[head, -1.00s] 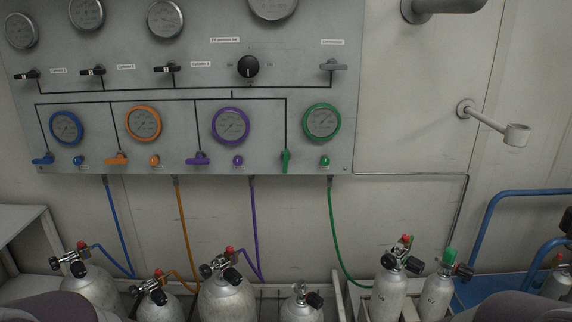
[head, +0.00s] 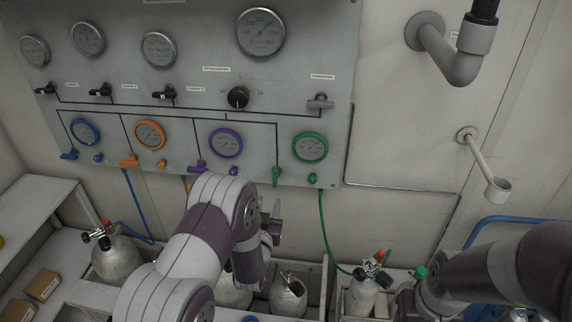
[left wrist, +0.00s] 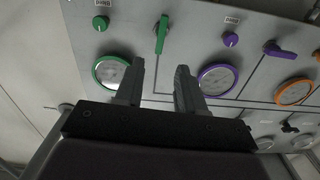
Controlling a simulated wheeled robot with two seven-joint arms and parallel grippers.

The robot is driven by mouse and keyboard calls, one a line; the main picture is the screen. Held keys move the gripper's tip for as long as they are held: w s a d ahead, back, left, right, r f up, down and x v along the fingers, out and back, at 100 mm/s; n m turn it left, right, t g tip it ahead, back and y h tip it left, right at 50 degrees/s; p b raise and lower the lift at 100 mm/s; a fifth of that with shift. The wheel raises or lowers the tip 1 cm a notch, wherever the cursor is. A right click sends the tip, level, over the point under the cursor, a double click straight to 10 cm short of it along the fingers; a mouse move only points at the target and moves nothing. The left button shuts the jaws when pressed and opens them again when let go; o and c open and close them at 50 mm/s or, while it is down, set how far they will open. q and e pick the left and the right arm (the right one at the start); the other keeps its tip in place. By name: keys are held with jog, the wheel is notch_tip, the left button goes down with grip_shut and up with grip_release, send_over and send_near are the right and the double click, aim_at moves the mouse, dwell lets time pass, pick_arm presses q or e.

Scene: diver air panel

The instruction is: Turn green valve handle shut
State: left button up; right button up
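The green valve handle (head: 277,177) is on the lower edge of the grey panel, left of a small green knob (head: 312,180) and below the green-ringed gauge (head: 310,147). The handle stands vertical, while the blue, orange and purple handles lie sideways. My left gripper (head: 276,219) is just below the green handle in the head view. In the left wrist view, the panel appears upside down and the green handle (left wrist: 161,36) shows beyond the gap between my two fingers (left wrist: 158,88). The fingers are apart, empty and not touching it. My right gripper is not visible; only its arm shows.
The purple handle (left wrist: 280,50) and purple knob (left wrist: 231,39) are near the green one. A green hose (head: 323,230) hangs below the panel. Gas cylinders (head: 288,297) stand below. A grey pipe (head: 455,62) and a wall bracket (head: 482,165) are at right.

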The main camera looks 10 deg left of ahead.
aim_at(275, 177)
pick_arm(q)
jog(key=w+p, duration=0.4)
jog(key=w, duration=0.7)
jog(key=shift+w+d+r, duration=0.1)
jog(key=shift+r, duration=0.05)
jog(key=shift+w+a, duration=0.25)
jog(key=shift+w, duration=0.3)
jog(key=shift+w+d, duration=0.15)
grip_shut()
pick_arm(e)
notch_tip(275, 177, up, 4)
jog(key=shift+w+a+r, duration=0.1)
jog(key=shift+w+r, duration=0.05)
